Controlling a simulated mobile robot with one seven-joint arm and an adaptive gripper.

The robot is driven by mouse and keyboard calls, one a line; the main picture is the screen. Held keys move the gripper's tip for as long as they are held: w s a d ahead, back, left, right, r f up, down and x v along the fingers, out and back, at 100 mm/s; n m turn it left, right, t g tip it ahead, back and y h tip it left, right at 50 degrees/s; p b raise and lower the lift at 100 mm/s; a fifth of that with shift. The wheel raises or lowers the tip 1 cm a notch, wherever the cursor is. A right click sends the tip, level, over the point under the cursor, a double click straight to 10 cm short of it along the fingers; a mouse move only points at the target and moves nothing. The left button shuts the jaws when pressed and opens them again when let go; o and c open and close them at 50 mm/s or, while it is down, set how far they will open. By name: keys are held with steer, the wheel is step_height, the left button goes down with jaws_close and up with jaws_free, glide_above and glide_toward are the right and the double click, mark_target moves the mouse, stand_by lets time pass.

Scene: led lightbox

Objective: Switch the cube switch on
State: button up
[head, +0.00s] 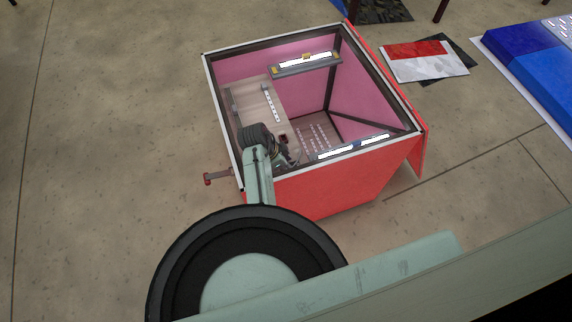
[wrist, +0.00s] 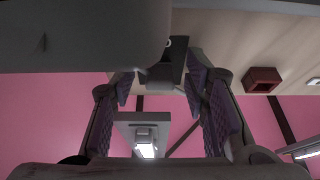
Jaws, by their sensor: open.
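A small dark red cube-shaped piece (wrist: 262,80) sits on the pale wooden board (wrist: 232,28) in the wrist view, to the right of my gripper (wrist: 166,82). It looks like the cube switch; its on or off state cannot be told. A small dark red spot, likely the same piece, shows in the head view (head: 283,138) beside my gripper (head: 286,155). My gripper is open inside the red lightbox (head: 330,188), its two padded fingers apart with nothing held between them. A dark block shows beyond the gap; I cannot tell what it is.
The lightbox is open on top with a dark and white rim and pink inner walls. Lit LED bars (head: 308,62) are on the far and near sides. A red handle-like part (head: 216,178) sticks out at left. Blue mats (head: 520,60) lie at right.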

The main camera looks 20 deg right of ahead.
steer(key=shift+r, duration=0.15)
step_height(320, 180, up, 10)
steer(key=shift+f, duration=0.1)
stand_by(0.4)
stand_by(0.4)
